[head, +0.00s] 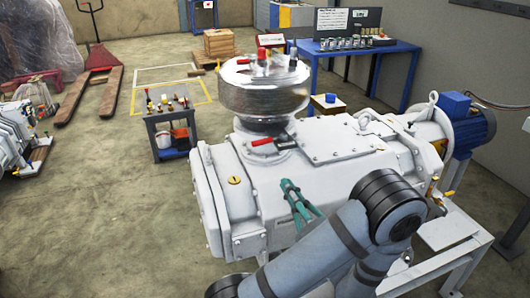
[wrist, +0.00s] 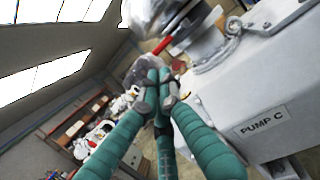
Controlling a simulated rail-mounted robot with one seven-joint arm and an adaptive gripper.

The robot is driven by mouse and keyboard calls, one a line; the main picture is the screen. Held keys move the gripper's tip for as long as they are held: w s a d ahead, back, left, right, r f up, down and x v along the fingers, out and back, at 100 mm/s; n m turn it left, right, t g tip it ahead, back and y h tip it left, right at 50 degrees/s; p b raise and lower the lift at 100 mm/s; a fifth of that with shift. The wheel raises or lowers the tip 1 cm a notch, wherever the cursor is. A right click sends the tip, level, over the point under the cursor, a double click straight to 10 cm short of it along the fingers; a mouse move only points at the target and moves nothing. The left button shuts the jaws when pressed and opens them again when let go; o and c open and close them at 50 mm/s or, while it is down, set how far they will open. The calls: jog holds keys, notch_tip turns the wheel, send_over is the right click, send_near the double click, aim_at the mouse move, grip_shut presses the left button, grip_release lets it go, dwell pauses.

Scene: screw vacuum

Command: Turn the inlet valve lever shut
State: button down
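A red-handled lever (head: 261,142) lies roughly flat at the neck under the shiny silver drum (head: 262,90) on top of the white pump (head: 330,170). In the wrist view the red lever (wrist: 163,46) shows just beyond and above my fingertips. My gripper (head: 288,184) has teal fingers and is in front of the pump's near side, below the lever and apart from it in the head view. In the wrist view the fingertips (wrist: 160,87) come together with nothing visible between them. Part of the lever's far end is hard to make out.
A blue motor (head: 468,122) is at the pump's right end. A small cart (head: 172,122) with tools stands left of the pump; a blue bench (head: 365,48) is behind. Open floor lies at left.

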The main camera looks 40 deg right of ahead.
aim_at(260, 144)
jog(key=shift+n, duration=0.3)
jog(key=p+x, duration=0.4)
jog(key=x, duration=0.9)
jog(key=shift+a+r, duration=0.1)
jog(key=shift+w, duration=0.55)
jog(key=shift+d, duration=0.25)
